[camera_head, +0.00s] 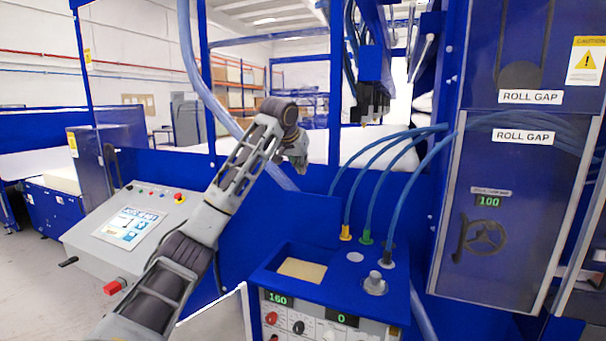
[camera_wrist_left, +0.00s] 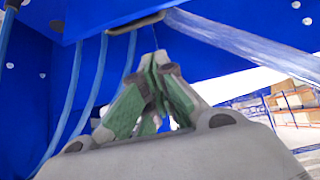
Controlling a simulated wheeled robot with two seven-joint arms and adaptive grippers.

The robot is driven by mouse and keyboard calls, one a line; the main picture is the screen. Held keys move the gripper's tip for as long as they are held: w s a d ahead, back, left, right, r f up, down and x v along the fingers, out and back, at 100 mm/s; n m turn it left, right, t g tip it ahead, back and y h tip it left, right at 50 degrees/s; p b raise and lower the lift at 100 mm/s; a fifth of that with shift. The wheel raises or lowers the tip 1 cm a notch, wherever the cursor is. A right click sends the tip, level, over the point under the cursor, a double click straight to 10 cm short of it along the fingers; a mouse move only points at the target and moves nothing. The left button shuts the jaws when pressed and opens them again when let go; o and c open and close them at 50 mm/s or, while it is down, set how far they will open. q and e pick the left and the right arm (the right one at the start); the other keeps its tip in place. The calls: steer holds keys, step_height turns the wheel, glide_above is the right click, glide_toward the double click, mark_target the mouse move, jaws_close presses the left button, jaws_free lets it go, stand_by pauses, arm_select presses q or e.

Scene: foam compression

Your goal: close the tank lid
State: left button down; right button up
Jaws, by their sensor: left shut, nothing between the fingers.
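A blue cabinet (camera_head: 335,282) stands at the lower middle of the head view. Its top has a square opening (camera_head: 302,269) with a beige surface inside, which looks like the tank. I cannot make out the lid for certain; a thin pale-edged panel (camera_head: 212,305) to the left of the cabinet could be it. My left gripper (camera_head: 301,166) is above and behind the cabinet, well clear of the opening. In the left wrist view its green-padded fingers (camera_wrist_left: 154,62) are shut and empty, pointing towards a blue surface with hoses. My right gripper is not in view.
Blue hoses (camera_head: 392,152) arch down to yellow, green and black fittings right of the opening, next to a grey knob (camera_head: 375,283). A control console (camera_head: 128,225) stands at left. A tall roll-gap panel (camera_head: 500,215) stands at right. A blue post (camera_head: 335,90) rises behind my gripper.

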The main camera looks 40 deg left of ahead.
arm_select(q)
steer(key=p+x, duration=0.2)
steer(key=x, duration=0.7)
steer(key=shift+f, duration=0.1)
steer(key=shift+s+a+f+p, duration=0.1)
steer(key=shift+f+p, duration=0.05)
steer(key=shift+p, duration=0.15)
steer(key=s, duration=0.1)
steer(key=s+d, duration=0.1)
steer(key=s, duration=0.1)
steer(key=shift+s+p, duration=0.25)
steer(key=shift+p, duration=0.1)
steer(key=shift+f, duration=0.15)
stand_by(0.4)
